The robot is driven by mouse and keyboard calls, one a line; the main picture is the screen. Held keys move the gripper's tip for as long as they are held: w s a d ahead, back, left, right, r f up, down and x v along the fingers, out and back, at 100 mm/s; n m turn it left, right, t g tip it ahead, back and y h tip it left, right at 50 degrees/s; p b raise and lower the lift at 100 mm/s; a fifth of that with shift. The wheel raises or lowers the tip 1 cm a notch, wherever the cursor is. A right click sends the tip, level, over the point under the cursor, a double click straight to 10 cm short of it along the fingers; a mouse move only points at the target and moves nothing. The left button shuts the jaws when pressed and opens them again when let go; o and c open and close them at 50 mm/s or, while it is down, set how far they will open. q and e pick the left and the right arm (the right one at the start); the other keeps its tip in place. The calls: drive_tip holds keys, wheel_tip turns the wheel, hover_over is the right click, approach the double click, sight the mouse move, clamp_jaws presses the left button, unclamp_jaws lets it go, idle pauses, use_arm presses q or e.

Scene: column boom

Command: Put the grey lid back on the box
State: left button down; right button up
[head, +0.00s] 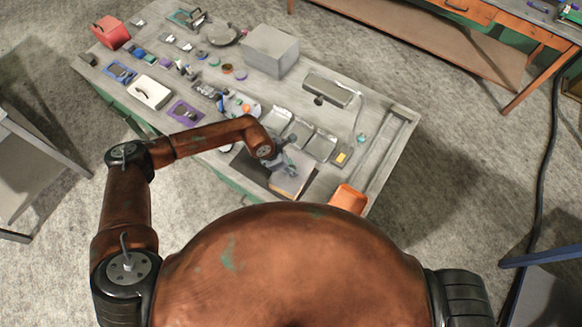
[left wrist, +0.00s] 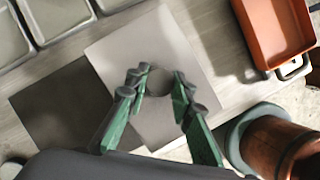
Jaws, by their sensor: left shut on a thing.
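The grey lid (left wrist: 140,50) is a flat, light square plate with a round knob (left wrist: 158,82) in its middle. My left gripper (left wrist: 157,84) has its green fingers closed around the knob. In the head view the left gripper (head: 285,166) is over the near end of the table, with the lid (head: 291,184) below it. A dark square (left wrist: 58,112) lies left of the lid and partly under it; it also shows in the head view (head: 250,172). I cannot tell if it is the box's opening or a flat mat. My right gripper is out of view.
Grey trays (head: 321,146) lie just behind the lid, and an orange bin (head: 348,198) stands to its right. A grey block (head: 270,50) stands farther back on the table. Many small items crowd the left side. The table's right strip (head: 377,150) is mostly clear.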

use_arm(q)
drive_tip(key=c, duration=1.6)
unclamp_jaws()
drive_tip(key=shift+o, duration=0.5)
drive_tip(key=o, duration=0.4)
drive_tip(key=shift+r, duration=0.15)
drive_tip(key=shift+r+p, duration=1.65)
drive_tip(key=shift+r, duration=1.7)
drive_tip(key=shift+c, duration=0.3)
clamp_jaws()
